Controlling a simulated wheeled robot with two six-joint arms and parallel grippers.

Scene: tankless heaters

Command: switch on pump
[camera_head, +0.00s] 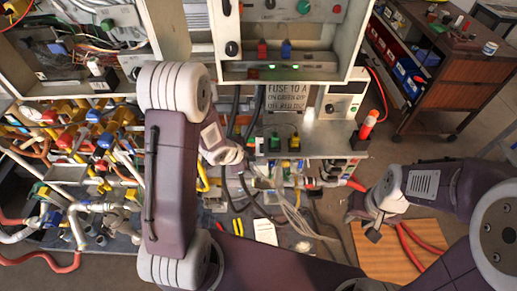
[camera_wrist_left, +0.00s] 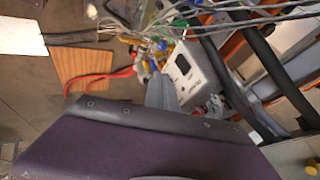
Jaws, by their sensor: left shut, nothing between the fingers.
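No part is clearly marked as the pump or its switch. The upper control panel (camera_head: 290,40) has a red connector (camera_head: 262,50), a blue connector (camera_head: 286,49) and lit green lamps. A green switch-like part (camera_head: 275,143) and a yellow one (camera_head: 294,142) sit lower on the bench.
Valves and pipes (camera_head: 85,140) crowd the left. Cables hang below the panels. An orange-red cylinder (camera_head: 369,123) stands at the bench's right end. A wooden board (camera_head: 385,262) lies on the floor near red hoses. A brown cabinet (camera_head: 455,65) stands at the upper right.

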